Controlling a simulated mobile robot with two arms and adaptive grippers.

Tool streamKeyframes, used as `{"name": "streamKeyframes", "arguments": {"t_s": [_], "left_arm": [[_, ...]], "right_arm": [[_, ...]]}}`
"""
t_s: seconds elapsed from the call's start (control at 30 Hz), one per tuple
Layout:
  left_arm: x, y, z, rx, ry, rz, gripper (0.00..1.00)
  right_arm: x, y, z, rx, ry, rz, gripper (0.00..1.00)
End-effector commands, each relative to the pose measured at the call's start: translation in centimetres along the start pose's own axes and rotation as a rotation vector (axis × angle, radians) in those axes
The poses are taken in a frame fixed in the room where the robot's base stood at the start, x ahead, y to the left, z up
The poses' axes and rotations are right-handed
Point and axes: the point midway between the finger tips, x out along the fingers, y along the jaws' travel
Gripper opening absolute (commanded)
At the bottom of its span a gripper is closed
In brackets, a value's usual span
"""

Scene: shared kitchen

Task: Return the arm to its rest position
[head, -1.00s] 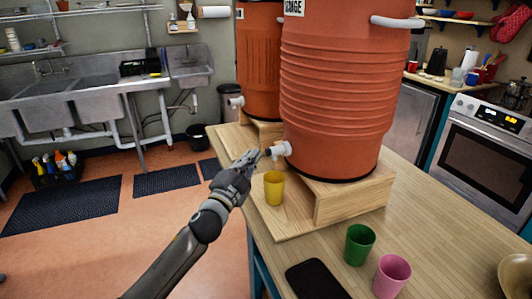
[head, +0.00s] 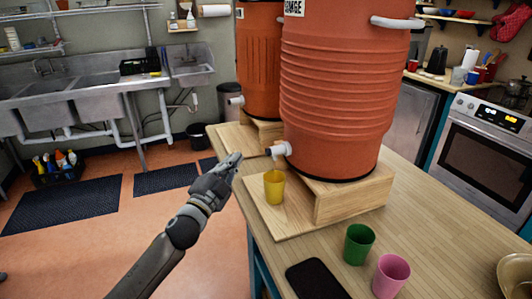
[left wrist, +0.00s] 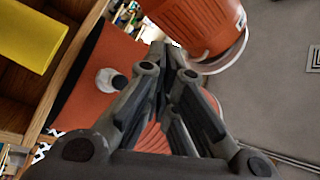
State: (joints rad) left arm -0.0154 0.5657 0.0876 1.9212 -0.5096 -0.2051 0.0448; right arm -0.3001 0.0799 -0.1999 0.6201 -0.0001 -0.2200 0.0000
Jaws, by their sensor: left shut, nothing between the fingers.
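My left gripper (head: 237,158) is shut and empty, over the left edge of the wooden counter, to the left of the front orange cooler's white spigot (head: 279,150). There is a gap between its fingertips and the spigot. The yellow cup (head: 274,186) stands upright on the cooler's wooden stand, below the spigot and apart from my gripper. In the left wrist view my fingers (left wrist: 165,55) point up the picture with nothing held. My right gripper is not in view.
The front orange cooler (head: 335,90) stands on a wooden stand (head: 350,196). A green cup (head: 358,244), a pink cup (head: 391,276) and a black flat item (head: 317,280) are on the counter. Open floor (head: 100,235) lies to the left, with a sink (head: 95,105) behind.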

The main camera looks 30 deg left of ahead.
Motion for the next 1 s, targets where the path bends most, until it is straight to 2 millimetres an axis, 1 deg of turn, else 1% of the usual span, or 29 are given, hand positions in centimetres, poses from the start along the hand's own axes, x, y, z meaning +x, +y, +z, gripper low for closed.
{"name": "streamKeyframes", "arguments": {"t_s": [0.37, 0.47, 0.57, 0.67, 0.7, 0.77, 0.8, 0.87, 0.9, 0.97, 1.0], "left_arm": [[0.0, 0.1, 0.0, -0.002, -0.002, 0.001, 0.0], [-0.6, 1.0, 0.3, -0.028, -0.034, 0.015, 0.0], [-2.4, 3.5, 1.2, -0.097, -0.123, 0.054, 0.0], [-5.7, 7.2, 2.3, -0.2, -0.269, 0.126, 0.0], [-7.3, 9.0, 2.7, -0.244, -0.336, 0.162, 0.0], [-10.1, 11.5, 3.1, -0.306, -0.437, 0.222, 0.0], [-12.0, 13.2, 3.3, -0.346, -0.505, 0.265, 0.0], [-15.2, 15.5, 3.3, -0.402, -0.605, 0.334, 0.0], [-17.4, 17.0, 3.1, -0.437, -0.672, 0.383, 0.0], [-20.7, 19.0, 2.7, -0.484, -0.767, 0.457, 0.0], [-22.8, 20.1, 2.2, -0.51, -0.823, 0.504, 0.0]], "right_arm": [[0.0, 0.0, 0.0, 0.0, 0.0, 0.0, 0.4], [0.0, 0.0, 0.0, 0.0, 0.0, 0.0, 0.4], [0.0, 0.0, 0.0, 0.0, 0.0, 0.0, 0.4], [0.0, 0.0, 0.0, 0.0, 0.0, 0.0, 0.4], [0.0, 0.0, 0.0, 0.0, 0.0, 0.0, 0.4], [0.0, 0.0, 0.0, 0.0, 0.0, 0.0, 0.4], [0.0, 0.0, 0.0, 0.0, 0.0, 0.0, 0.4], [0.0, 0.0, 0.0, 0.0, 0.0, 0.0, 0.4], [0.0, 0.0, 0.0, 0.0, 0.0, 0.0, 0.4], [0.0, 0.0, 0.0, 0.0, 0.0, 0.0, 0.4], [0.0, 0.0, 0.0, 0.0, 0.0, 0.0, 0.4]]}}
